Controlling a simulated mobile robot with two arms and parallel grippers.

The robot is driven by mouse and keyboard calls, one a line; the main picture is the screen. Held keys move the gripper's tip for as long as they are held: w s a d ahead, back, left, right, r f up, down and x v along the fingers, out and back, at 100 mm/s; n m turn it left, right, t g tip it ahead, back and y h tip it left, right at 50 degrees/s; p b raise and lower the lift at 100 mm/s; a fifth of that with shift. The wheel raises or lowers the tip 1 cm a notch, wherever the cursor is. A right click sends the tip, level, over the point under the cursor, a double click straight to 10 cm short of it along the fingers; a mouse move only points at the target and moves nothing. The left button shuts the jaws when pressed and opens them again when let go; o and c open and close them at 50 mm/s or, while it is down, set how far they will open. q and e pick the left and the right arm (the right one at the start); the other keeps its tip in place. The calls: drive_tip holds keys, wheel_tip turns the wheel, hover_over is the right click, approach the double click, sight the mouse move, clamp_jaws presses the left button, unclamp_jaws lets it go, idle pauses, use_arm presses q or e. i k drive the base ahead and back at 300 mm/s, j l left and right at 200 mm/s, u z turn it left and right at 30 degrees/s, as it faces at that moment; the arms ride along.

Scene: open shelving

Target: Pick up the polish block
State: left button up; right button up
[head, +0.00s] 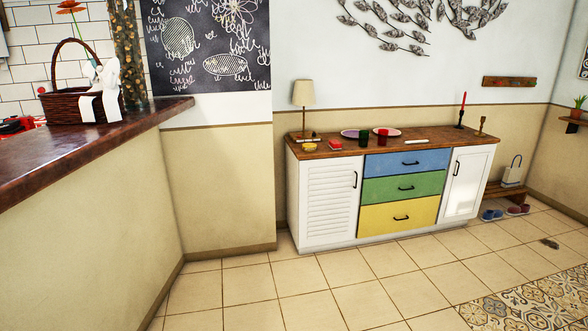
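A white sideboard (325,196) with a brown wooden top stands against the far wall. Several small things lie on its top. A small yellow thing (309,147) lies at the left front, a small red block-like thing (335,145) lies right of it, and a flat white bar (416,141) lies further right. They are too small for me to tell which is the polish block. Neither of my grippers is in view.
The sideboard also holds a lamp (303,97), a green cup (363,138), a red cup (382,137), plates and a red candle (462,107). A counter (100,146) with a basket (75,105) stands at left. The tiled floor before the sideboard is clear.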

sight(336, 145)
drive_tip(key=i+u, duration=0.35)
drive_tip(key=i, duration=1.85)
drive_tip(key=l, duration=0.1)
